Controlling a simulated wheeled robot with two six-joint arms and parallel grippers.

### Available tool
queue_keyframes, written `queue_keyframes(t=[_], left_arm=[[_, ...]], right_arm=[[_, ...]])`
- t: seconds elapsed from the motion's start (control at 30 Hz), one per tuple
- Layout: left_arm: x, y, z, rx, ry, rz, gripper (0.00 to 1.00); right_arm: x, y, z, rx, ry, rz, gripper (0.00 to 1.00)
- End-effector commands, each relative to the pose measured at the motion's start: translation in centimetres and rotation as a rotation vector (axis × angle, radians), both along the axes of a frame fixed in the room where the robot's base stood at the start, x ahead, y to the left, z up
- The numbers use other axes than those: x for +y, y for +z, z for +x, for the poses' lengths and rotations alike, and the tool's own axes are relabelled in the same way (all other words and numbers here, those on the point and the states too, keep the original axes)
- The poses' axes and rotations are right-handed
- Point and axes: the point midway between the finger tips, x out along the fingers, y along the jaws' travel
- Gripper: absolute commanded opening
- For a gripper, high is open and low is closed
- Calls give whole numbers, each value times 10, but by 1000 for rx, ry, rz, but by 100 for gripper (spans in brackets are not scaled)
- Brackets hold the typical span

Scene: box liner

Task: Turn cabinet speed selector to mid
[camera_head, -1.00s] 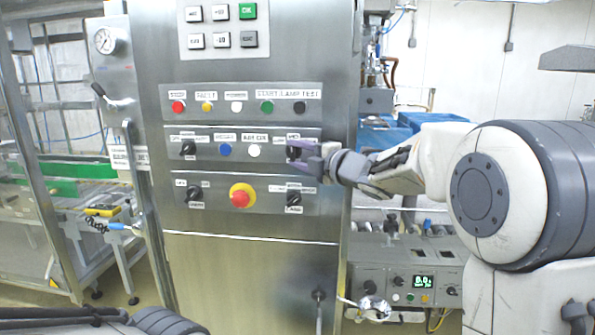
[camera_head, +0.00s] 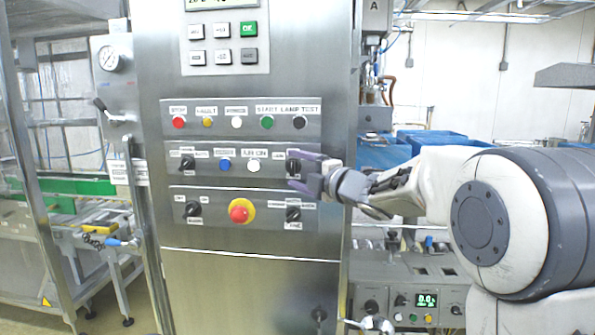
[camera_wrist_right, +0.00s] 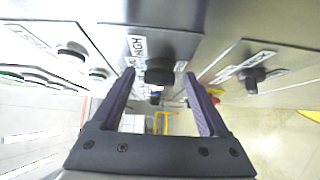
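The speed selector is a black knob (camera_head: 293,166) at the right end of the cabinet's middle panel. In the right wrist view the knob (camera_wrist_right: 160,72) shows between my fingers, beside a label reading HIGH. Which position it points to is hard to tell. My right gripper (camera_head: 298,170) is open, with its purple fingers spread above and below the knob's level. In the right wrist view my gripper (camera_wrist_right: 160,85) has a clear gap between its fingers and the knob. My left gripper is not in view.
The top panel (camera_head: 240,103) carries coloured buttons. The lower panel holds a red emergency stop (camera_head: 240,211), a left black knob (camera_head: 193,210) and a right black knob (camera_head: 293,214), close below my right gripper. Blue bins (camera_head: 385,153) stand behind the cabinet at right.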

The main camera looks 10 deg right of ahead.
Motion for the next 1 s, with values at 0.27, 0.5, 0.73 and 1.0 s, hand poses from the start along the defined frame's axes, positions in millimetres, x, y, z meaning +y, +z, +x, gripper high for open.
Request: queue_keyframes(t=[0.27, 0.5, 0.73, 1.0], left_arm=[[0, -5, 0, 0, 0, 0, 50], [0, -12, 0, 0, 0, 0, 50], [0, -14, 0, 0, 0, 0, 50], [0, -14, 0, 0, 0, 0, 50]], right_arm=[[-10, 0, -18, -2, -3, 1, 78], [-34, 0, -61, -3, -4, -2, 78], [-48, 0, -88, 0, -2, 0, 78], [-49, 0, -93, 0, 0, 0, 78]])
